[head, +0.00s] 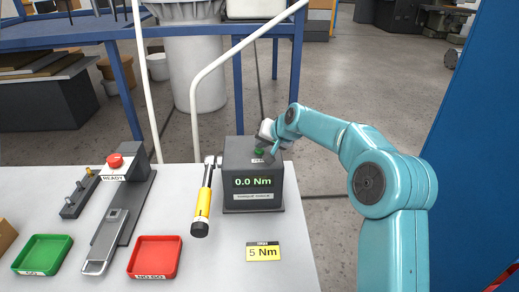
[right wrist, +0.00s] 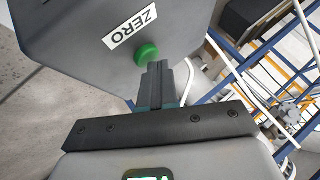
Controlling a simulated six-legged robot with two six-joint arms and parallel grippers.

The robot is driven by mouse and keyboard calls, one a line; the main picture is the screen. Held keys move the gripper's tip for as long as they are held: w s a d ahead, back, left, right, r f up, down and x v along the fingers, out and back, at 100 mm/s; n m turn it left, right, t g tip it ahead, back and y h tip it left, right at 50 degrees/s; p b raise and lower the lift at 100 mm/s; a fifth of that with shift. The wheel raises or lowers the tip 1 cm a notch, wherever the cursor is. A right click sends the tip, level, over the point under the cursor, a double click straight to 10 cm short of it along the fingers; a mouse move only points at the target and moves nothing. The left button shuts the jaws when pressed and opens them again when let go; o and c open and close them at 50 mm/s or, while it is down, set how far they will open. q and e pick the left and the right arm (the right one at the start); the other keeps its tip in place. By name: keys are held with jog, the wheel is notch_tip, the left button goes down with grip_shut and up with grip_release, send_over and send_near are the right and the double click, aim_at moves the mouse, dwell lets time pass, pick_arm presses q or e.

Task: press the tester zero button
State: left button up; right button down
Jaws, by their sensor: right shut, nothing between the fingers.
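The torque tester (head: 235,162) is a dark grey box on the white table, its display reading 0.0 Nm in green. Its green zero button (head: 259,152) is on the top, beside a white ZERO label. In the right wrist view the green button (right wrist: 147,53) shows clearly with the ZERO label (right wrist: 129,27) beside it. My right gripper (head: 273,146) is above the tester's top, its fingers small and partly hidden. In the wrist view its closed fingertips (right wrist: 160,68) are empty, right by the button; I cannot tell whether they touch it. My left gripper is not in view.
A yellow-handled torque wrench (head: 203,200) leans at the tester's left side. A yellow 5 Nm sign (head: 263,252) lies in front. Left are a red READY button (head: 115,160), a red tray (head: 155,257) and a green tray (head: 43,254). A blue panel (head: 480,170) stands right.

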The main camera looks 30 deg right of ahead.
aim_at(262, 150)
dwell(0.4)
jog(key=shift+r+p, duration=0.75)
jog(key=shift+r, duration=0.05)
jog(key=shift+w+r, duration=0.1)
notch_tip(262, 150, up, 5)
jog(key=p, duration=0.4)
dwell(0.6)
